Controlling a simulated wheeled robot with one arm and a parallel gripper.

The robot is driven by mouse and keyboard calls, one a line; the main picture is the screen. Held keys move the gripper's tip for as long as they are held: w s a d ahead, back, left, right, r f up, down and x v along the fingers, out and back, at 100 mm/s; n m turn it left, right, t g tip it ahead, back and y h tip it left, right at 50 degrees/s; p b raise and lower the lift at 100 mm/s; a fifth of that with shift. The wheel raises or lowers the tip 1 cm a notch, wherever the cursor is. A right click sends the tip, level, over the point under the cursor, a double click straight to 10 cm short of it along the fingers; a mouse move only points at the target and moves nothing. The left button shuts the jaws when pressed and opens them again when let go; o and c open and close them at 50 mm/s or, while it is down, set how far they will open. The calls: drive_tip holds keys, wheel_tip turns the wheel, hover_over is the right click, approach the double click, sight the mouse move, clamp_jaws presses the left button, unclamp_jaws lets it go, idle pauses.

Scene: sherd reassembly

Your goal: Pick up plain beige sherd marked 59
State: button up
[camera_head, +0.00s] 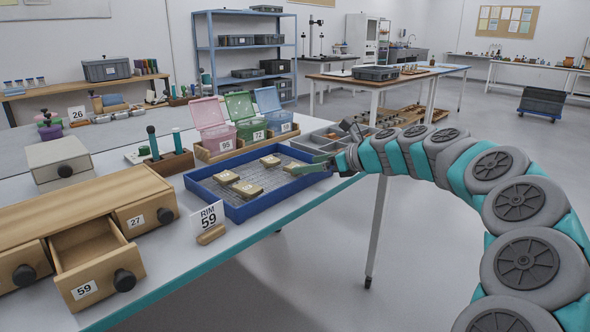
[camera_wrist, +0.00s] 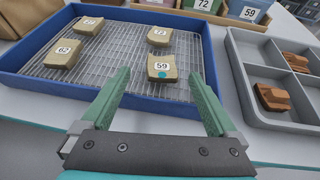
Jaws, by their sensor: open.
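The beige sherd marked 59 (camera_wrist: 162,69) lies on the wire rack of the blue tray (camera_wrist: 95,95). It has a teal dot below its label. In the head view the sherd (camera_head: 292,167) is the one closest to my gripper (camera_head: 310,168). My gripper is open and empty, at the right end of the tray. In the wrist view its two green fingers point towards the sherd, one at each side, with the sherd beyond the gap. No contact shows.
Other beige sherds share the rack, including one marked 62 (camera_wrist: 64,53) and one marked 73 (camera_wrist: 159,37). A grey compartment tray (camera_wrist: 236,75) with reddish sherds stands to the right. A drawer marked 59 (camera_head: 100,268) is open, near a RIM 59 card (camera_head: 208,217). Lidded boxes stand behind.

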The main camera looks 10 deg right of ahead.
drive_tip(key=shift+x, duration=2.25)
drive_tip(key=shift+d+f, duration=0.1)
drive_tip(key=shift+c, duration=0.3)
drive_tip(key=c, duration=1.4)
